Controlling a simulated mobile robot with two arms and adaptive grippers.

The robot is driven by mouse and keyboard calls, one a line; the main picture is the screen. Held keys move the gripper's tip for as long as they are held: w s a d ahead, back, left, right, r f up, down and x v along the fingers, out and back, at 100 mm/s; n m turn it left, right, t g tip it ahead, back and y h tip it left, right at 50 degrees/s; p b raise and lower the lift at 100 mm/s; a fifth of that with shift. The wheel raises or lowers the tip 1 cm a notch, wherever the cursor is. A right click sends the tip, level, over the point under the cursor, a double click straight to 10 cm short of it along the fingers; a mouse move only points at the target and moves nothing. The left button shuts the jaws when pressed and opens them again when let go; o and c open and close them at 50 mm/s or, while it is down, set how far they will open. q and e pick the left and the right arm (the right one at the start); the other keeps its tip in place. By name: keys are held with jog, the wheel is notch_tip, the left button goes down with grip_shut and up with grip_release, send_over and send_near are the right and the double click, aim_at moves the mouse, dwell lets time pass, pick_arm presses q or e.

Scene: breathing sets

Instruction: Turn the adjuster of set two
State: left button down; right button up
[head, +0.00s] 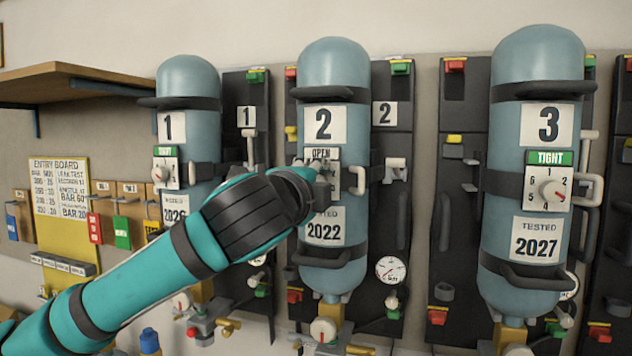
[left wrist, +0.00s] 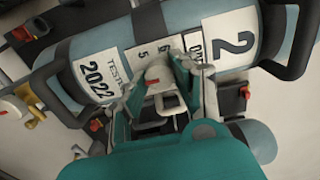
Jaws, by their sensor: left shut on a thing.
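Set two is a blue-grey cylinder (head: 335,65) marked 2, with a label reading 2022, upright on a dark backboard. Its adjuster sits on a white dial plate under a sign reading OPEN (head: 321,154). My left gripper (head: 318,180) covers most of the dial in the head view. In the left wrist view the adjuster's pale knob (left wrist: 157,71) lies between the fingers of my left gripper (left wrist: 160,80), which is shut on it. The dial figures 5 and 6 show beside the knob. The cylinder lies aslant in that view. My right gripper is not in view.
Cylinder 1 (head: 187,75) and cylinder 3 (head: 540,70) stand on either side, both with signs reading TIGHT. Handles and pipes stick out close to the dial. A gauge (head: 391,270) is at the lower right of set two. A wooden shelf (head: 80,72) juts out at the left.

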pick_arm(q)
jog(key=shift+f, duration=0.1)
jog(key=c, duration=1)
grip_release()
jog(key=shift+s, duration=0.1)
jog(key=v, duration=1.1)
jog(key=shift+s+a, duration=0.1)
jog(key=shift+s, duration=0.3)
